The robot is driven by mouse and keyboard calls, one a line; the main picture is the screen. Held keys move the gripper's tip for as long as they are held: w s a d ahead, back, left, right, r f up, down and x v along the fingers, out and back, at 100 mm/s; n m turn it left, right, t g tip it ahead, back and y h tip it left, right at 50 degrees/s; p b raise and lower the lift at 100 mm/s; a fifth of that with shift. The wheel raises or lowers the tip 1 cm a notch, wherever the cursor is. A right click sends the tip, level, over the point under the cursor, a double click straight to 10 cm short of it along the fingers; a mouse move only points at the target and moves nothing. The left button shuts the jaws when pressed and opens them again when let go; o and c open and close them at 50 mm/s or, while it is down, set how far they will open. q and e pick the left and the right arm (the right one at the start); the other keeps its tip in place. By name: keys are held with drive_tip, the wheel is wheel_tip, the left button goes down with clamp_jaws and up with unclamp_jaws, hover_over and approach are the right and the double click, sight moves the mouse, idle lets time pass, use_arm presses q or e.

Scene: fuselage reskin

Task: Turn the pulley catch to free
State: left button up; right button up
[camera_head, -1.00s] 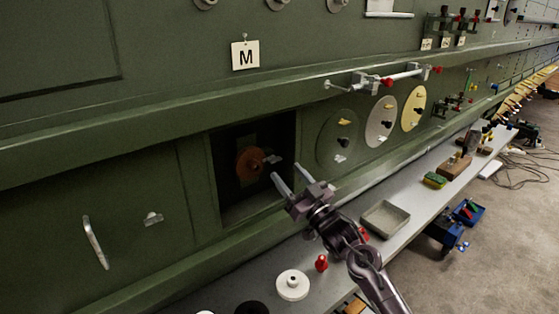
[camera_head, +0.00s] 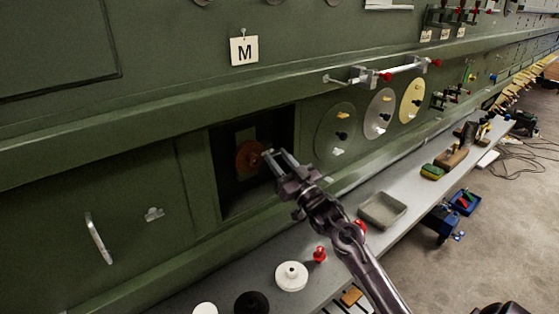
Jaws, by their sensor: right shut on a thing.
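The pulley (camera_head: 247,158) is an orange-brown disc inside a dark square recess (camera_head: 227,207) in the green fuselage wall. The catch was a small light piece at the pulley's right side; my right gripper's fingers now cover it. My right gripper (camera_head: 273,158) reaches into the recess from the lower right, with its two fingertips at the pulley's right edge. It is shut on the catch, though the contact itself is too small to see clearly. My left gripper is not in view.
Green, grey and yellow discs (camera_head: 412,101) with small knobs sit right of the recess. A rail (camera_head: 400,70) with red ends juts out above them. Below, a grey shelf (camera_head: 330,262) holds a tray (camera_head: 382,210), a white disc (camera_head: 291,276) and a red piece (camera_head: 319,254).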

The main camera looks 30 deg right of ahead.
drive_tip(key=n+y+b, duration=0.1)
drive_tip(key=n+b, duration=0.1)
drive_tip(key=n, duration=0.1)
drive_tip(key=n+g+y+b, duration=0.1)
drive_tip(key=n+y+b, duration=0.1)
drive_tip(key=n, duration=0.1)
drive_tip(key=shift+d+f, duration=0.15)
drive_tip(key=n+g+y+b, duration=0.1)
drive_tip(key=n+b, duration=0.1)
drive_tip(key=n, duration=0.1)
drive_tip(key=n+g+y+b, duration=0.1)
drive_tip(key=n+y+b, duration=0.1)
drive_tip(key=n, duration=0.2)
drive_tip(key=shift+d+b, duration=0.2)
drive_tip(key=shift+b, duration=0.1)
drive_tip(key=n+b, duration=0.1)
drive_tip(key=n, duration=0.1)
drive_tip(key=n+g+b, duration=0.1)
drive_tip(key=n+g+y+b, duration=0.1)
drive_tip(key=n, duration=0.1)
drive_tip(key=shift+d+r+n+b, duration=0.1)
drive_tip(key=shift+r+n+b, duration=0.2)
drive_tip(key=shift+r+n+g+b, duration=0.15)
drive_tip(key=shift+n+g+b, duration=0.35)
drive_tip(key=shift+n, duration=0.45)
drive_tip(key=shift+r+n+g+b, duration=0.1)
drive_tip(key=shift+n+g+b, duration=0.2)
drive_tip(key=shift+n+b, duration=0.5)
drive_tip(key=shift+n+h, duration=0.3)
drive_tip(key=shift+n, duration=0.05)
